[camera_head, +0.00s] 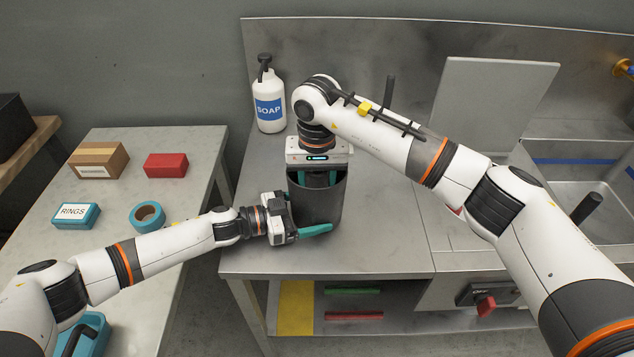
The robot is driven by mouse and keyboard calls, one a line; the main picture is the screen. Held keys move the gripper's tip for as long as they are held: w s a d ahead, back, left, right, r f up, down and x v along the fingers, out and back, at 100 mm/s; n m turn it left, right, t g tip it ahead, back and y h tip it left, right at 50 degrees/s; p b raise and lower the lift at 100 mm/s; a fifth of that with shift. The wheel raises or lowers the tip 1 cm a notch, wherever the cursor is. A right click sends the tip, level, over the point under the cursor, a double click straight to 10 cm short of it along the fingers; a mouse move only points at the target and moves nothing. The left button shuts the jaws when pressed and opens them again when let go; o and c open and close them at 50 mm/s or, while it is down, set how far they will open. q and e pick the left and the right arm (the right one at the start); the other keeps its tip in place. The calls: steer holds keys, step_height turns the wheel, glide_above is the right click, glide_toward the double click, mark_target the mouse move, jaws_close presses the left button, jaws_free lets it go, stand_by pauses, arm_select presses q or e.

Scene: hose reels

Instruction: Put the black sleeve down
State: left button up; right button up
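The black sleeve (322,205) is a dark upright open-topped cylinder over the front left of the steel counter. I cannot tell whether its base touches the counter. My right gripper (318,180) comes down from above, with its teal fingers reaching into the sleeve's mouth. The sleeve's wall hides the fingertips, so its grip is unclear. My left gripper (304,214) is at the sleeve's left side. One teal finger shows in front of the sleeve's lower part, and the other is mostly hidden beside or behind it. I cannot tell whether they press on the sleeve.
A soap bottle (269,102) stands behind the sleeve on the steel counter (380,240). Free counter lies right of the sleeve, before a raised panel (490,95) and a sink (585,185). The left table (120,215) holds boxes and a teal tape roll (147,216).

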steer(key=shift+f, duration=0.25)
steer(key=o, duration=1)
steer(key=shift+f, duration=0.1)
step_height(320, 180, up, 12)
steer(key=shift+r, duration=0.15)
arm_select(q)
steer(key=o, duration=0.6)
